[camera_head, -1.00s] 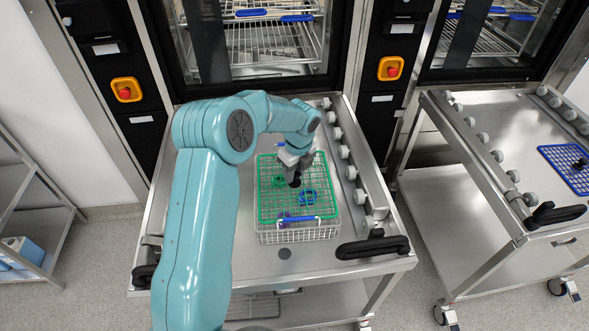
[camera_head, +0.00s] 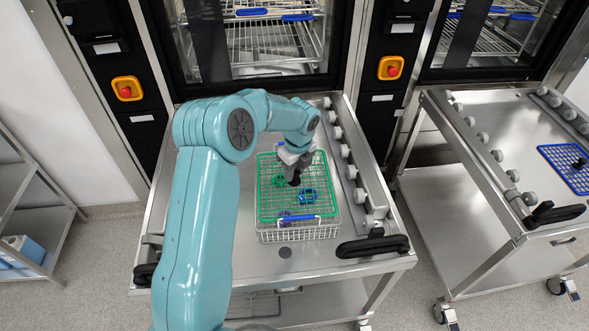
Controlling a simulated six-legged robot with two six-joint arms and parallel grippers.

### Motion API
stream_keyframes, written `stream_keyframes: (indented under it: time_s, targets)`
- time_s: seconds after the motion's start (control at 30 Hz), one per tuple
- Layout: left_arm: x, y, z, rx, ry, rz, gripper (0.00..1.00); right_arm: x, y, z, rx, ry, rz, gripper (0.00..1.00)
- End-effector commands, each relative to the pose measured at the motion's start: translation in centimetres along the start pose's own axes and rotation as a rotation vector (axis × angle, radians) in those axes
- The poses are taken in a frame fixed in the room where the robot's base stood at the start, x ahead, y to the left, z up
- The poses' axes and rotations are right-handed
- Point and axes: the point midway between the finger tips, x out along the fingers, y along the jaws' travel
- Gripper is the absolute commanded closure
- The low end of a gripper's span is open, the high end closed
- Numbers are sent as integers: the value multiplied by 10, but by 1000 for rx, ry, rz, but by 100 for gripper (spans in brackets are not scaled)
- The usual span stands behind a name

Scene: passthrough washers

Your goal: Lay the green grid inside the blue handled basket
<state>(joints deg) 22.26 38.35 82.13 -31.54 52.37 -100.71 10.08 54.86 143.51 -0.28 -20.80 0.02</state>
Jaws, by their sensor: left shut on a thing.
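The green grid (camera_head: 265,202) lies level over the blue handled basket (camera_head: 298,233), a silver wire basket with a blue handle at its front and another at its back. I cannot tell whether the grid is inside the rim or just above it. My left gripper (camera_head: 295,178) comes down from above over the middle of the grid and is shut on it; its fingertips partly hide the grip point. Through the grid a green item, a blue item (camera_head: 308,196) and a purple item show in the basket. My right gripper is not in view.
The basket stands on a steel trolley (camera_head: 285,270) with rollers along its right side and black handles (camera_head: 372,246). A second trolley (camera_head: 440,190) at right carries a blue grid (camera_head: 570,168). Washers with racks stand behind. A shelf is at far left.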

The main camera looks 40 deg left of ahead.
Motion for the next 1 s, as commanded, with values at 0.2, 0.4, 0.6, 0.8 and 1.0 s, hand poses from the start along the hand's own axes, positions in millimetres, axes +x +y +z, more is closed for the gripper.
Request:
stream_keyframes:
  time_s: [0.2,0.4,0.6,0.8,1.0]
  targets:
    - [-1,0,0,0,-1,-1,100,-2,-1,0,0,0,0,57]
    - [0,0,0,0,-1,-1,100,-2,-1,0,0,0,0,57]
    - [5,0,-1,0,0,0,100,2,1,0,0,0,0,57]
    - [12,0,-2,0,-1,0,100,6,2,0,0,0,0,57]
    - [18,0,-2,0,0,0,100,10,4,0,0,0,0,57]
